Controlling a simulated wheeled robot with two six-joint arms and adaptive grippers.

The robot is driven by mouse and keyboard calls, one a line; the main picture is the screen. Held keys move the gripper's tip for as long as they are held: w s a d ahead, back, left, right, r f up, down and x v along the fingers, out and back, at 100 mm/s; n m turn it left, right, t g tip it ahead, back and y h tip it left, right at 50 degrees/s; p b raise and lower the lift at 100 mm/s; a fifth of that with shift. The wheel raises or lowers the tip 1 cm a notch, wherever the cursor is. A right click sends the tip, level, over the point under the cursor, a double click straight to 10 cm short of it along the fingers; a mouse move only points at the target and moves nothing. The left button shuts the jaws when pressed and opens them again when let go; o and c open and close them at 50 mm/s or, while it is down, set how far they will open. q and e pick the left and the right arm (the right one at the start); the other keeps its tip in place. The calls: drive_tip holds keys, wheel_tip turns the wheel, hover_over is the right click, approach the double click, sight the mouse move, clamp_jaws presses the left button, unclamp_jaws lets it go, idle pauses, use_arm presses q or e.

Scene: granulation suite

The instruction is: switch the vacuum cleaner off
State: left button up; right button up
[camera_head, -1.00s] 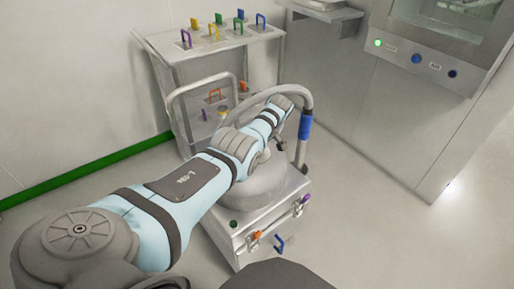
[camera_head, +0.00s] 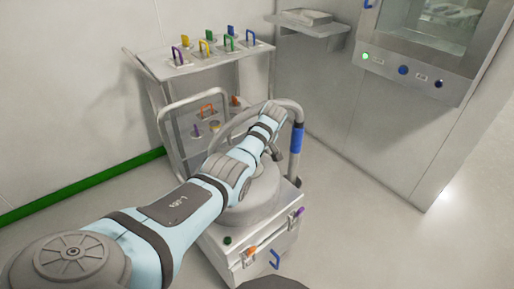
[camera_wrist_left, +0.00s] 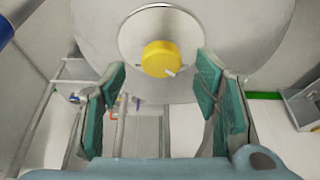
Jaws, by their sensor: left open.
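The vacuum cleaner (camera_head: 262,238) is a grey round drum on a boxy metal base, with a hose and a blue cuff (camera_head: 297,138). My left arm covers part of it. In the left wrist view, a yellow round knob (camera_wrist_left: 158,54) with a pale pointer toward the lower right sits on a round metal plate (camera_wrist_left: 130,38) on a large grey round body. My left gripper (camera_wrist_left: 160,80) is open, its green-padded fingers apart to the left and right of the knob, not touching it. The gap in depth is unclear. My right gripper is in neither view.
A metal trolley (camera_head: 205,62) with several coloured-handled items stands behind the vacuum cleaner by the wall. A cabinet with a panel of a green light and dark blue buttons (camera_head: 403,70) stands at the right. The floor (camera_head: 360,235) right of the vacuum cleaner is clear.

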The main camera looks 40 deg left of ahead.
use_arm(q)
drive_tip(key=v, duration=0.9)
drive_tip(key=shift+d+r, duration=0.3)
drive_tip(key=shift+r, duration=0.05)
drive_tip(key=shift+a, duration=0.1)
